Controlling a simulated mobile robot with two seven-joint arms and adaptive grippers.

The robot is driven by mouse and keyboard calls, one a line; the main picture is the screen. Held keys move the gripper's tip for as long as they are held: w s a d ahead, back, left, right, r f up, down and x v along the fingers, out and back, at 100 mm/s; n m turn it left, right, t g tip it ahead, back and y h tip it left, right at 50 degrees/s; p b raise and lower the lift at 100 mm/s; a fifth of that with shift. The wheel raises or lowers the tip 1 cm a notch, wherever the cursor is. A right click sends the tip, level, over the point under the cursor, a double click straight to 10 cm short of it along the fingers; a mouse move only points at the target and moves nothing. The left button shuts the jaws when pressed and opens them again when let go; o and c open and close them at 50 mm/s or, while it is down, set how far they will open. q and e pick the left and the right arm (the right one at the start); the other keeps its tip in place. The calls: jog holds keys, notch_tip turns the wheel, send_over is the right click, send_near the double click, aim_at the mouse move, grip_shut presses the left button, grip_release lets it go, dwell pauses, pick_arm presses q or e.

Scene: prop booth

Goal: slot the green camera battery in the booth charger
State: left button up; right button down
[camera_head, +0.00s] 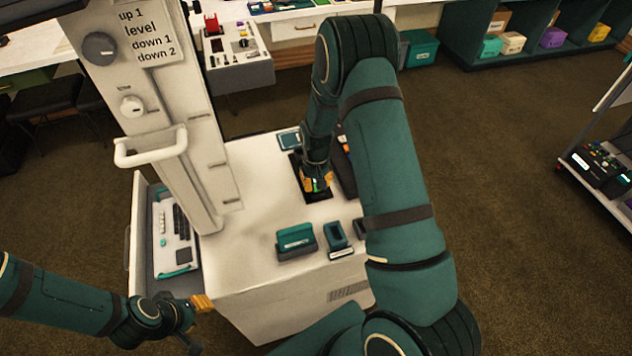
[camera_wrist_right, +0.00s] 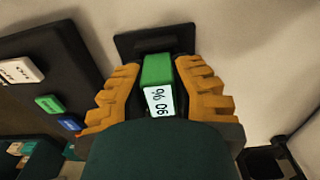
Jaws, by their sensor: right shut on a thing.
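My right gripper (camera_head: 316,182) is over a dark flat plate (camera_head: 317,197) on the white cabinet top. In the right wrist view its orange fingers (camera_wrist_right: 157,92) are shut on the green camera battery (camera_wrist_right: 157,70), which has a white label reading 90 %. The battery's far end is in front of the black plate (camera_wrist_right: 150,40); I cannot tell whether it touches or sits in it. I cannot tell for sure which part is the booth charger. My left gripper (camera_head: 203,302) is low at the cabinet's front left; its opening is unclear.
A teal block in a dark holder (camera_head: 296,241) and a small teal-and-dark stand (camera_head: 336,237) are at the cabinet top's front. A black panel (camera_wrist_right: 50,65) with coloured blocks lies beside the plate. An open drawer (camera_head: 172,250) is at left. The middle of the top is clear.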

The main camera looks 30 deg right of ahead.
jog(key=shift+f, duration=0.3)
dwell(0.4)
jog(key=c, duration=0.9)
grip_release()
jog(key=shift+o, duration=0.2)
jog(key=shift+r, duration=0.1)
jog(key=shift+r+p, duration=2.2)
jog(key=shift+r, duration=1.25)
